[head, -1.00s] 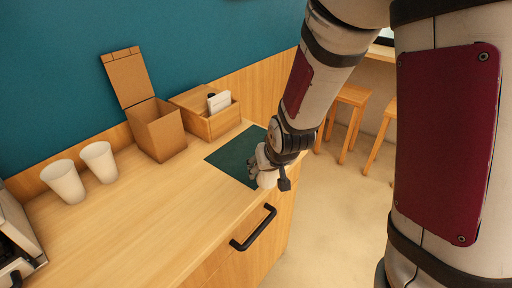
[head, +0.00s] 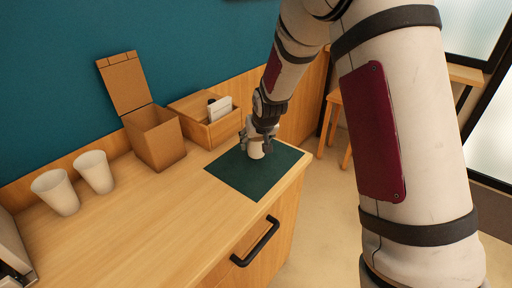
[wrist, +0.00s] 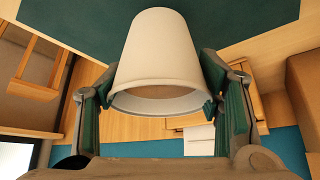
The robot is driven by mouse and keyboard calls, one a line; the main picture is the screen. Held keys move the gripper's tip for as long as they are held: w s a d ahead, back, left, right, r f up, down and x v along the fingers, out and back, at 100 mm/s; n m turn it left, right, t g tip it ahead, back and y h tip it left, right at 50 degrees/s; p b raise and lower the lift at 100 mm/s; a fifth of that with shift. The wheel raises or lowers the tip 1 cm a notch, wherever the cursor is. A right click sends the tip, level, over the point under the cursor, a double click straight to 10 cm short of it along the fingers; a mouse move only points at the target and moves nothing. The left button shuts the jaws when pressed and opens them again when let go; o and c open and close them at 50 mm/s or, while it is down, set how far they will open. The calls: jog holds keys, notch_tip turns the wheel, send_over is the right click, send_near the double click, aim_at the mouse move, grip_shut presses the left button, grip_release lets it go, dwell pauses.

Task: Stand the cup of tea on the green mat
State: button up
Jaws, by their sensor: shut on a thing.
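A white tapered cup (head: 256,151) is over the back part of the dark green mat (head: 256,183) near the counter's right end. My gripper (head: 257,145) is shut on its sides. In the wrist view the cup (wrist: 158,50) sits between the two fingers, its narrow base towards the mat (wrist: 70,18) and its wide rim nearer me. It looks upright. A brownish inside shows through the rim, but I cannot tell the tea's level. I cannot tell whether the base touches the mat or hangs slightly above it.
Two white cups (head: 55,192) (head: 95,172) stand at the counter's left. An open cardboard box (head: 155,140) and a wooden box with white cards (head: 205,118) stand by the back wall. A black drawer handle (head: 256,242) is on the front. The mat's front part is clear.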

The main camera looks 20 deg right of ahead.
aim_at(256, 147)
jog(key=shift+w+f, duration=0.3)
jog(key=shift+w, duration=0.15)
jog(key=shift+f, duration=1.5)
jog(key=shift+f, duration=0.15)
jog(key=o, duration=1.3)
